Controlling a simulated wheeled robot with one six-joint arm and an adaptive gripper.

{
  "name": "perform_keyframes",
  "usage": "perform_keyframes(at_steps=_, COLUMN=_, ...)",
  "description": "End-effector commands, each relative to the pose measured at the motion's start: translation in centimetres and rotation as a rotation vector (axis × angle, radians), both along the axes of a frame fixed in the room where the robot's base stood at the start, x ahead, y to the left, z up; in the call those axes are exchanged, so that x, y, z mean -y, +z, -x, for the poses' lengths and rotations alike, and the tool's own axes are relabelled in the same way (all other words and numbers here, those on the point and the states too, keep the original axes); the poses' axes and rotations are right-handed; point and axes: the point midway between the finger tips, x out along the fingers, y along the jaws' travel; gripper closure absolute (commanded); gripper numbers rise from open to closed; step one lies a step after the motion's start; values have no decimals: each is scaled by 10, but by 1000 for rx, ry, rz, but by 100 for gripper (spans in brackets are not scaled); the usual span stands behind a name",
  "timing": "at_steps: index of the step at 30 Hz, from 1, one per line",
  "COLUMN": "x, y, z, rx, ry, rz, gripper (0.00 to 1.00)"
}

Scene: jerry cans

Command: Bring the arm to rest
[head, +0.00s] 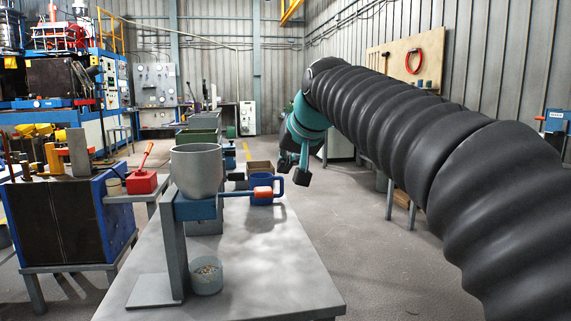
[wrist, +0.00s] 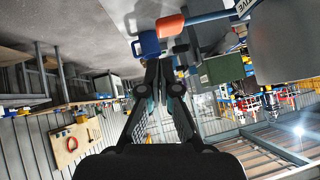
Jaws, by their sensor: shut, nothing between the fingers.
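The mug also shows in the wrist view (wrist: 148,44), beyond the fingertips.
A large grey pot (head: 197,170) sits on a stand on the table (head: 255,275), with an orange-tipped lever (head: 263,192) and a small cup of pellets (head: 206,276) below. Floor right of the table is clear.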

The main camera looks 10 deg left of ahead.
Motion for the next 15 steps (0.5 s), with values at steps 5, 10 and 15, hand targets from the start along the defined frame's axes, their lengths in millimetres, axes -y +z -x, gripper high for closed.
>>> perform_keyframes(at_steps=5, x=0, y=0, z=0, rx=0, ry=0, rz=0, gripper=100)
perform_keyframes(at_steps=10, x=1, y=-16, z=-3, rx=-5, ry=16, rz=33, gripper=100)
perform_keyframes(at_steps=15, x=14, y=-82, z=14, rx=-94, ry=30, rz=109, gripper=100)
